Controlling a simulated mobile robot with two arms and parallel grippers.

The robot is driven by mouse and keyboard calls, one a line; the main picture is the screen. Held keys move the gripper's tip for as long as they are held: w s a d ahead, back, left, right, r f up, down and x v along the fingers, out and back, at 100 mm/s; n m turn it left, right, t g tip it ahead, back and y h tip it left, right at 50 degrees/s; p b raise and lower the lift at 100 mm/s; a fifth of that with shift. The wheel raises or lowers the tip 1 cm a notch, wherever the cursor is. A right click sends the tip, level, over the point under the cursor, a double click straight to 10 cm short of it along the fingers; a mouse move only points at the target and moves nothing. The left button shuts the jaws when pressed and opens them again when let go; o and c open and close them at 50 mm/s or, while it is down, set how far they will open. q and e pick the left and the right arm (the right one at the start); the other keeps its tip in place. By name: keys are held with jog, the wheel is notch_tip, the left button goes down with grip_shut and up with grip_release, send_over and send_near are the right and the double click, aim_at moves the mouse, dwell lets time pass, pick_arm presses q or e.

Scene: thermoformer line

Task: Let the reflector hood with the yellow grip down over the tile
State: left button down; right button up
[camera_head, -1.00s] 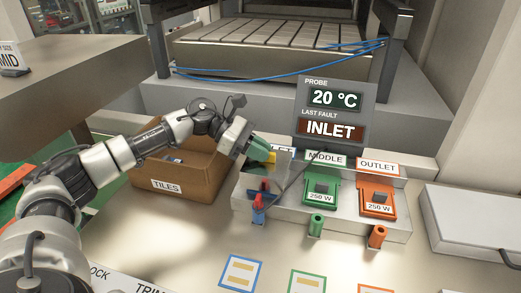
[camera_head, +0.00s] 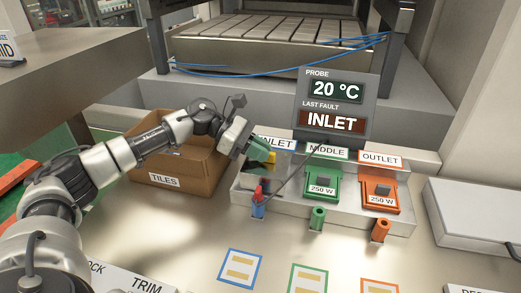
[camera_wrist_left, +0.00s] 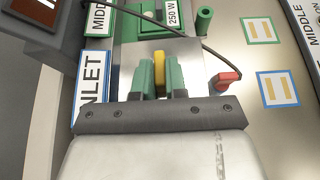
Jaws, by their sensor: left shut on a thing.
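My left gripper (camera_head: 262,152) is at the inlet station, left of the green middle station. Its green fingers are shut on the yellow grip (camera_head: 271,157). In the left wrist view the yellow grip (camera_wrist_left: 159,72) sits between the two fingertips (camera_wrist_left: 160,76). The shiny metal hood (camera_wrist_left: 126,58) shows around and below the grip, over the inlet place. The tile under it is hidden, and I cannot tell whether the hood rests on the fixture. My right gripper is not in view.
The green middle station (camera_head: 321,185) and orange outlet station (camera_head: 379,192) stand to the right. A red plug (camera_head: 259,190) with a dark cable is at the blue socket (camera_head: 258,209) in front. The tiles box (camera_head: 165,181) is on the left. A probe display (camera_head: 336,100) stands behind.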

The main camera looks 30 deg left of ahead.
pick_arm(q)
jog(key=c, duration=1.1)
grip_release()
jog(key=shift+a, duration=0.2)
jog(key=b+v, duration=0.3)
jog(key=v, duration=0.7)
jog(key=shift+a+r, duration=0.15)
jog(key=shift+r, duration=0.05)
jog(key=shift+s, duration=0.15)
